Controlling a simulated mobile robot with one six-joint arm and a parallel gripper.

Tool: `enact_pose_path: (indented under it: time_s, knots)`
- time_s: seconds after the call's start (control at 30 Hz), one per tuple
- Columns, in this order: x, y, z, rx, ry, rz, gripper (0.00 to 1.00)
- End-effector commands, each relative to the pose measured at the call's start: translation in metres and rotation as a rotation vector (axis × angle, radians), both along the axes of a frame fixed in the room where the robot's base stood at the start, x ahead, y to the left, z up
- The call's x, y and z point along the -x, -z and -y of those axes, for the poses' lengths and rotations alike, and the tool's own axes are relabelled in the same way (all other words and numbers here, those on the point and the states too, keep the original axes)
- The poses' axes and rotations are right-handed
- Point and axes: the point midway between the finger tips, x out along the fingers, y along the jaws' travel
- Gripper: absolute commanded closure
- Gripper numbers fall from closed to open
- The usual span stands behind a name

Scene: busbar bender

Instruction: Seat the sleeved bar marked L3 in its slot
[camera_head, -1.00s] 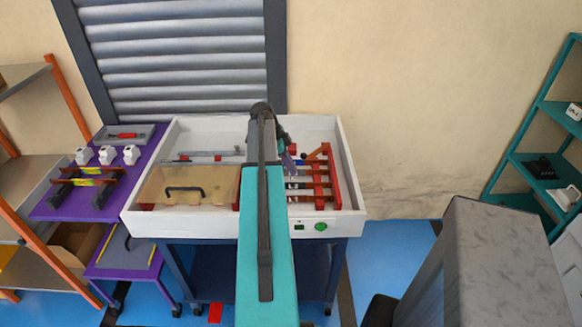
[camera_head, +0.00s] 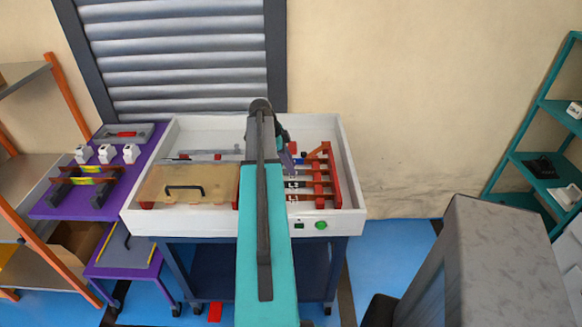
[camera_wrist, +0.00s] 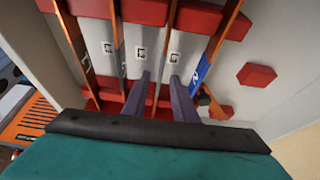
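In the wrist view several thin copper-coloured bars stand on edge in a red slotted rack (camera_wrist: 203,20), with pale gaps between them. Small square marks show in the gaps; I cannot read them. One bar carries a blue sleeve section (camera_wrist: 202,70). My gripper (camera_wrist: 160,98) has two purple fingers, spread apart, with a copper bar (camera_wrist: 167,50) running between them; I see no clear contact. I cannot tell which bar is L3.
The white tray (camera_head: 354,190) has raised walls close to my gripper. A tan cover with a black handle (camera_head: 185,190) fills its left front. A green button (camera_head: 321,225) is on its front. A purple table (camera_head: 60,206) stands left, a grey block (camera_head: 510,260) right.

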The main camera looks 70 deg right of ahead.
Motion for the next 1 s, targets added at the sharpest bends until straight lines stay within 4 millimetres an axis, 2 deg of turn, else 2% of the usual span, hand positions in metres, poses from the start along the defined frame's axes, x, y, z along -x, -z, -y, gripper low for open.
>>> enact_pose_path:
  time_s: [1.0]
  knots:
    - [-0.043,-0.110,-0.016,0.003,-0.002,0.000,0.75]
